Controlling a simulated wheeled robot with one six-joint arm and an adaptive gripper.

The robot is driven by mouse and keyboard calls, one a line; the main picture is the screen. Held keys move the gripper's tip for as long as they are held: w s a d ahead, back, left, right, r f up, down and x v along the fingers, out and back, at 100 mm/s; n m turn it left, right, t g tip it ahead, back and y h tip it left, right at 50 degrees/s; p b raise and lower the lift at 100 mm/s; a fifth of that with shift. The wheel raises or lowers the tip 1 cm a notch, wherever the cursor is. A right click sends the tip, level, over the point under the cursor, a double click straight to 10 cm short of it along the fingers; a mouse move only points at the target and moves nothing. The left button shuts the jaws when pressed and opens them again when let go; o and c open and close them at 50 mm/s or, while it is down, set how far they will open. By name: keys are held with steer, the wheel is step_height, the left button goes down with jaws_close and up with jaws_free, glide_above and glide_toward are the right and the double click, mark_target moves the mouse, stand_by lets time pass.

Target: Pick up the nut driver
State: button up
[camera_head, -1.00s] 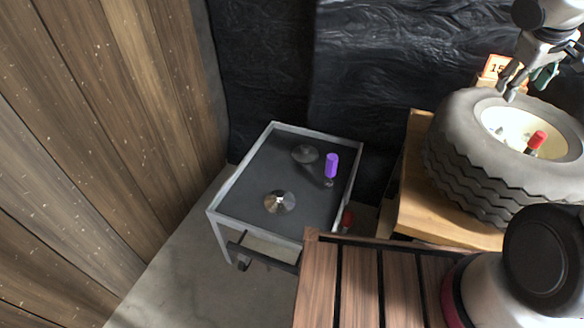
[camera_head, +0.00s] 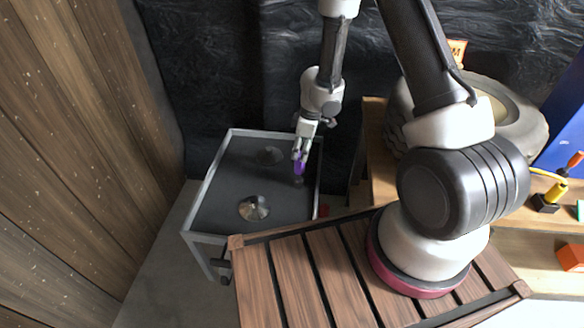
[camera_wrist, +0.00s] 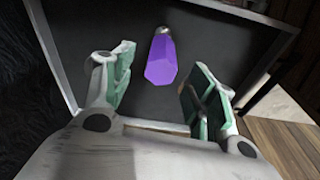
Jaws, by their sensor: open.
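No contact shows. The fingers partly cover the handle in the head view.
The grey cart (camera_head: 205,187) has a raised rim. A tire (camera_head: 521,112) lies on the wooden bench at right. A black wall is close behind the cart.

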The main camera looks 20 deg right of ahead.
mark_target(299, 163)
steer(key=shift+w+a+f, duration=0.1)
steer(key=shift+a+f, duration=0.1)
steer(key=shift+f, duration=1.65)
steer(key=shift+a+f, duration=0.2)
steer(key=shift+f, duration=1.6)
steer(key=shift+c, duration=0.2)
jaws_close()
